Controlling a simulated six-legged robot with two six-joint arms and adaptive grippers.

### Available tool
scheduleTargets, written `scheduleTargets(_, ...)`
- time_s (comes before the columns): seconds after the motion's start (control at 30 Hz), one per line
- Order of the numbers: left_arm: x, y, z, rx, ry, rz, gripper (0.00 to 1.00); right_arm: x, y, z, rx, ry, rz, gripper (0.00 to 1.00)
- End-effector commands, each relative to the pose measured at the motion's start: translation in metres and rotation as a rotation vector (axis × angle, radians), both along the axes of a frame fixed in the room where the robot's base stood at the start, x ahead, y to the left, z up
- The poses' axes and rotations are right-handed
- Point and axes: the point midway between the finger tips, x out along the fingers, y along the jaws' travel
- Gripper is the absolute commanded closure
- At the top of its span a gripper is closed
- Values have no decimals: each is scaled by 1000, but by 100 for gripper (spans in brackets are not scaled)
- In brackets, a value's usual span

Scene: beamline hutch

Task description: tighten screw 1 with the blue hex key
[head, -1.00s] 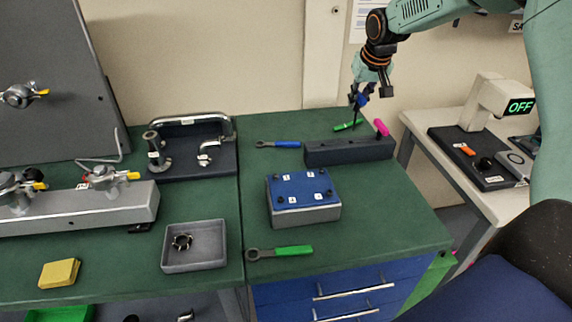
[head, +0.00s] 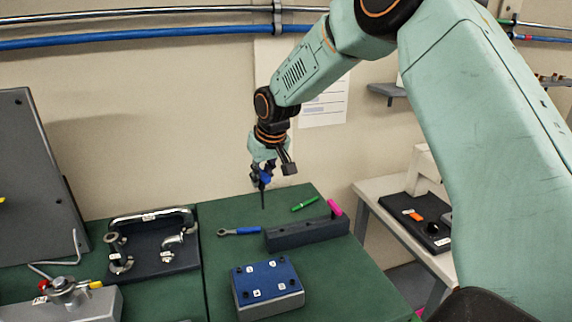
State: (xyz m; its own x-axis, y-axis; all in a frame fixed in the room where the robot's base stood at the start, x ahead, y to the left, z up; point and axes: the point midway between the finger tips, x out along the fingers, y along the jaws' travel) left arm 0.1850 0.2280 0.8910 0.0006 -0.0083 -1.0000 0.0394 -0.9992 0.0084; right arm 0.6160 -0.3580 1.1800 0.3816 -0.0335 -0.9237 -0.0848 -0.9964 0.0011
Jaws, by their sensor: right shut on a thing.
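My right gripper (head: 263,170) is shut on the blue hex key (head: 265,178). The key's dark shaft points straight down, with its tip in the air over the back of the green bench, just left of the tool rack. The block with a blue top plate (head: 267,280) sits nearer on the bench, below and apart from the key. Its plate carries several small numbered labels and dark screws at the corners. Screw 1 (head: 238,270) appears to be at the far left corner, though the label is small. My left gripper is not in view.
The dark tool rack (head: 308,232) holds a pink-handled tool (head: 335,207). A green pen-like tool (head: 305,203) and a blue-handled wrench (head: 240,231) lie near it. A dark plate with a metal handle (head: 150,240) stands left. A side table (head: 375,200) is at right.

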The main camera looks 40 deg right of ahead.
Motion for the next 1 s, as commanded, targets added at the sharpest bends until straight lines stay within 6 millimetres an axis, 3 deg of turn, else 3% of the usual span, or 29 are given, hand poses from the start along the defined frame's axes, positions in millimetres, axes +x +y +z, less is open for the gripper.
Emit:
scheduleTargets(0.03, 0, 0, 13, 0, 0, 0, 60, -4, 16, 8, -5, 4, 13, 100)
scheduleTargets(0.2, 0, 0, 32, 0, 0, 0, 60, -24, 65, 6, -5, 4, 8, 100)
scheduleTargets(0.4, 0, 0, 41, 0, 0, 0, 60, -51, 100, -10, -4, 3, -57, 100)
scheduleTargets(0.67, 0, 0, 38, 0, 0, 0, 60, -61, 109, -25, -2, 0, -155, 100)
scheduleTargets(1.0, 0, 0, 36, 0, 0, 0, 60, -57, 112, -27, 1, -1, -224, 100)
